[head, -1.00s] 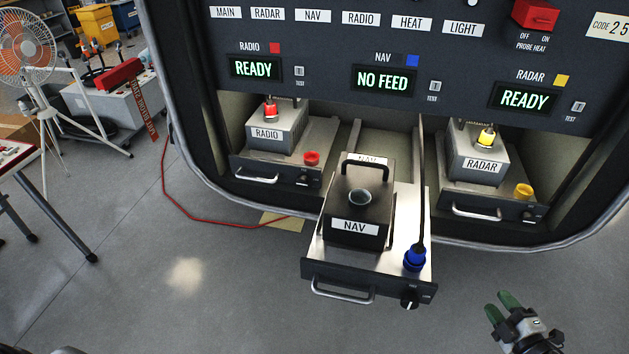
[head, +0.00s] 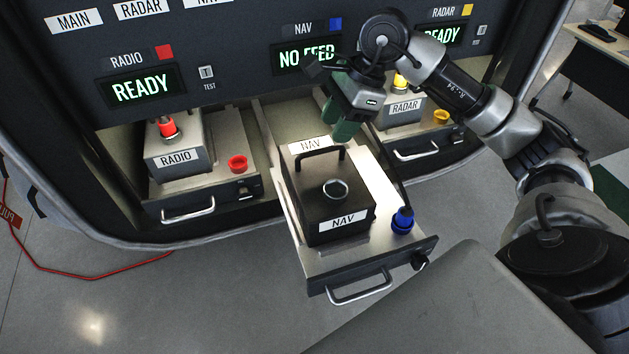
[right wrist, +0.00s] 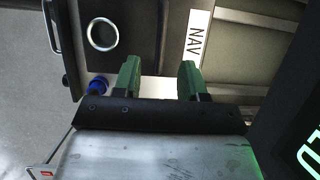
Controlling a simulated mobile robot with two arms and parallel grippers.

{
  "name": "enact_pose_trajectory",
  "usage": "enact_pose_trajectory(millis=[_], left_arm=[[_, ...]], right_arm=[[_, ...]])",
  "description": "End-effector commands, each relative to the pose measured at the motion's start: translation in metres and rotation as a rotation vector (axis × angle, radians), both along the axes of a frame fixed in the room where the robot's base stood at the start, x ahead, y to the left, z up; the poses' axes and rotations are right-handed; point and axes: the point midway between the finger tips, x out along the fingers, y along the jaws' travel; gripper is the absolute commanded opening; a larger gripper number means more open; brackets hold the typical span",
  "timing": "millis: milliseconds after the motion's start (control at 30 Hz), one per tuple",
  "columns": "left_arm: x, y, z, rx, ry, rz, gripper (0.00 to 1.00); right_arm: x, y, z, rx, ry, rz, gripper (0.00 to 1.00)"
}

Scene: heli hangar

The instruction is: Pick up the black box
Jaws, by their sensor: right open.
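The black box (head: 329,208), labelled NAV, sits on the pulled-out middle tray (head: 345,268). It has a black handle across its top rear and a round metal ring on top. It also shows at the upper left in the right wrist view (right wrist: 125,40). My right gripper (head: 338,128) is open and empty, with green fingers pointing down, above and behind the box near the tray's rear NAV label. It also shows open in the right wrist view (right wrist: 158,75). My left gripper is not in view.
A blue connector (head: 403,220) stands on the tray right of the box. The grey RADIO box (head: 178,152) and RADAR box (head: 403,108) sit in bays on either side. The panel with the NO FEED display (head: 306,57) rises behind. Open floor lies at the front left.

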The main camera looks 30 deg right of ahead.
Motion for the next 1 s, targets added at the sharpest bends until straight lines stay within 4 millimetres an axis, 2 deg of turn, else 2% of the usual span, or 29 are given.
enact_pose_trajectory(millis=[133, 267, 400, 600, 833, 867, 1000], left_arm=[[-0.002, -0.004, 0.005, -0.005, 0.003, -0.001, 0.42], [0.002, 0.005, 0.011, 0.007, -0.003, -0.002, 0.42], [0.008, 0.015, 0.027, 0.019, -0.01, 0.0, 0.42], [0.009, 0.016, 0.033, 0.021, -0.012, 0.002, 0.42], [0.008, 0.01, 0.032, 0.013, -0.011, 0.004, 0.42], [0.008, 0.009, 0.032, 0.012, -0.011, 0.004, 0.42], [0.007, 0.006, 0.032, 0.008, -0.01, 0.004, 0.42]], right_arm=[[0.002, 0.006, -0.014, 0.002, 0.001, 0.001, 0.42], [0.002, 0.01, -0.021, 0.004, 0.004, 0.002, 0.42], [0.003, 0.016, -0.039, 0.006, 0.007, 0.0, 0.42], [0.006, 0.024, -0.062, 0.006, 0.002, 0.0, 0.42], [0.007, 0.025, -0.065, 0.004, 0.0, 0.0, 0.42], [0.007, 0.025, -0.065, 0.004, 0.0, 0.0, 0.4], [0.007, 0.025, -0.065, 0.004, 0.0, 0.0, 0.19]])
